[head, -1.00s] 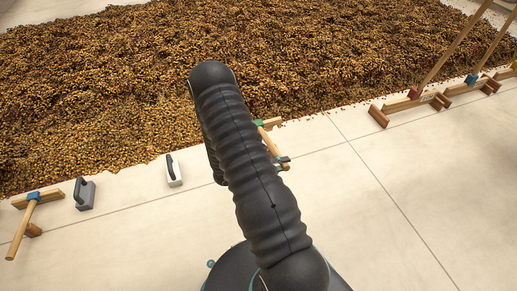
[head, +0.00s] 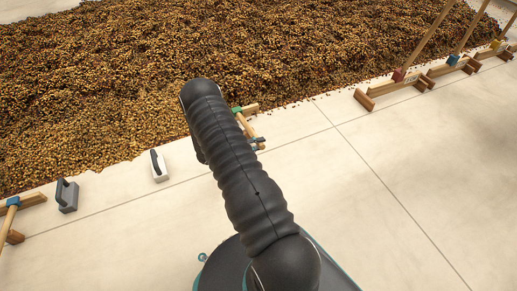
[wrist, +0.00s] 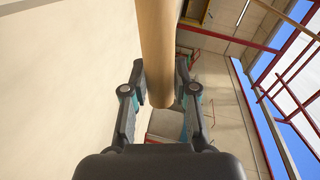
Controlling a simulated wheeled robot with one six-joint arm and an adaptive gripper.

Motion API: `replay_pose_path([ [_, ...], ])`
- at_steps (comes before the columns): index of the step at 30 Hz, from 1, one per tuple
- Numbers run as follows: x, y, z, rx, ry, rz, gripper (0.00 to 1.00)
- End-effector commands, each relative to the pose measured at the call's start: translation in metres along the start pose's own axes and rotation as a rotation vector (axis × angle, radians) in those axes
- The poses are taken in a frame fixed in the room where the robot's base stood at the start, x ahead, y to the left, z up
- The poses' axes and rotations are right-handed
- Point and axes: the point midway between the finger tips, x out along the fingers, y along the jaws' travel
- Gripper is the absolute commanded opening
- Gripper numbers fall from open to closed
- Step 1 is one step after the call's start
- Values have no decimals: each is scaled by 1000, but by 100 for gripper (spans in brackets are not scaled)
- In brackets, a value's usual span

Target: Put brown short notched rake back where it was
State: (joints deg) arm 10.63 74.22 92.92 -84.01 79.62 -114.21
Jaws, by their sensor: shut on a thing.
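My gripper (wrist: 160,82) is shut on the wooden handle (wrist: 158,38) of a short rake. The handle runs between the two fingers, and its rounded end shows there in the wrist view. In the head view the rake (head: 244,123) shows past my arm, with a green collar and a wooden head (head: 250,108) near the edge of the bean bed. My arm hides part of it, and notches cannot be made out. My gripper (head: 258,143) is only partly visible there, beside the handle.
The bean bed (head: 180,70) fills the back. Long rakes with red (head: 398,75) and blue (head: 453,60) collars stand right. The pale floor (head: 400,180) in front is clear.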

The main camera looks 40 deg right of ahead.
Motion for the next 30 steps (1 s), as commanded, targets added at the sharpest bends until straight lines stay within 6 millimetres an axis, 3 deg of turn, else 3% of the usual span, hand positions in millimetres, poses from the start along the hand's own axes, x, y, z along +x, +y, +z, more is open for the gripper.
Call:
replay_pose_path([
  [4,4,22,4,1,-1,-1,0],
  [14,5,24,5,3,-1,-1,0],
  [15,5,25,5,1,-1,0,30],
  [18,5,25,5,1,-1,0,52],
  [30,0,23,5,1,-2,0,52],
])
